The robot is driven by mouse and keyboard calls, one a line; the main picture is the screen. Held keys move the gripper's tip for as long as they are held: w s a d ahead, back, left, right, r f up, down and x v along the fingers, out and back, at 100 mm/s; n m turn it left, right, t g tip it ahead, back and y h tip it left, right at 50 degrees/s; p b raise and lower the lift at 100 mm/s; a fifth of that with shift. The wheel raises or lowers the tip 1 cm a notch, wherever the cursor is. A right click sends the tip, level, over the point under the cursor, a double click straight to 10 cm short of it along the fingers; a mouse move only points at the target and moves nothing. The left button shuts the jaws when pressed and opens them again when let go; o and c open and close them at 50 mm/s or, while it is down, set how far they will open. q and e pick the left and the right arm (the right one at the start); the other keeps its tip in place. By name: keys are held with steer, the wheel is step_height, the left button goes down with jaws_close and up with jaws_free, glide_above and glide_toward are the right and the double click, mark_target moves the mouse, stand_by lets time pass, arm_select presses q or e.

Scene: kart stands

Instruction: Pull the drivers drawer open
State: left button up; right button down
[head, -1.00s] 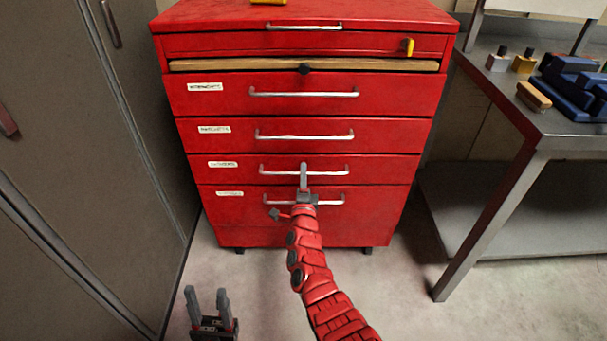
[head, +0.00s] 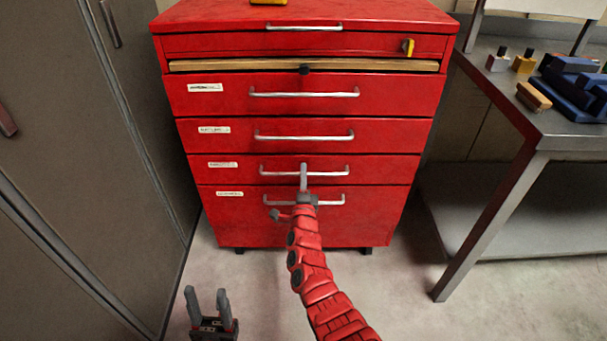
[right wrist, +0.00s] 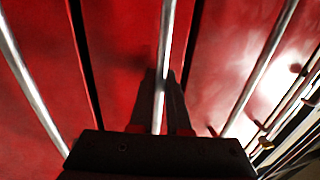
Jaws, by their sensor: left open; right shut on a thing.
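The red tool cabinet (head: 300,225) stands straight ahead with several drawers, each with a silver bar handle and a white label too blurred to read, so I cannot tell which says drivers. My right gripper (head: 303,168) is shut on the handle (head: 330,169) of the third labelled drawer (head: 390,168) from the top. In the right wrist view the fingers (right wrist: 162,95) lie on both sides of that bar (right wrist: 166,40). The drawer front looks flush with its neighbours. My left gripper (head: 206,298) is open and empty, low at the front left.
A grey cabinet (head: 60,180) stands close on the left. The floor (head: 260,285) before the drawers is clear apart from my arms.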

stand_by(0.7)
steer(key=s+p, duration=0.3)
steer(key=s, duration=2.3)
steer(key=shift+s+p, duration=0.25)
steer(key=shift+p, duration=0.1)
steer(key=c, duration=1.2)
jaws_free()
steer(key=shift+o, duration=0.2)
